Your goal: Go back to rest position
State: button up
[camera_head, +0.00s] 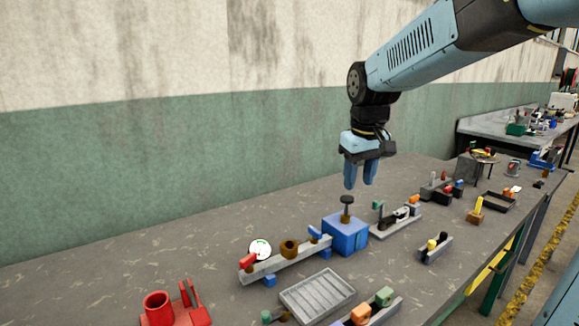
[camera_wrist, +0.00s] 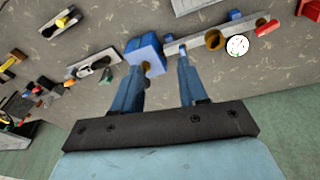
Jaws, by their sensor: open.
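My gripper (camera_head: 360,176) is open and hangs in the air above the workbench, fingers pointing down. It is above a blue block (camera_head: 345,234) that has a dark, round-topped knob (camera_head: 347,202) standing on it. A clear gap shows between my fingertips and the knob in the head view. In the wrist view my gripper (camera_wrist: 160,90) has its two blue fingers apart, with nothing held between them. The blue block (camera_wrist: 146,52) shows there just beyond the left finger.
A grey bar (camera_head: 285,262) with a brown ring and red end lies left of the block, beside a white disc (camera_head: 260,249). A grey tray (camera_head: 317,296) and red holder (camera_head: 175,309) are in front. Several small fixtures stand to the right. The green-and-white wall is behind.

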jog(key=s+d+m+t, duration=0.1)
jog(key=s+d, duration=0.3)
jog(key=s, duration=0.5)
jog(key=s+d+m+t, duration=0.2)
jog(key=s+d+m, duration=0.1)
jog(key=s, duration=0.6)
jog(key=shift+s+d+f, duration=0.25)
jog(key=shift+d+f, duration=0.1)
jog(key=shift+f, duration=0.05)
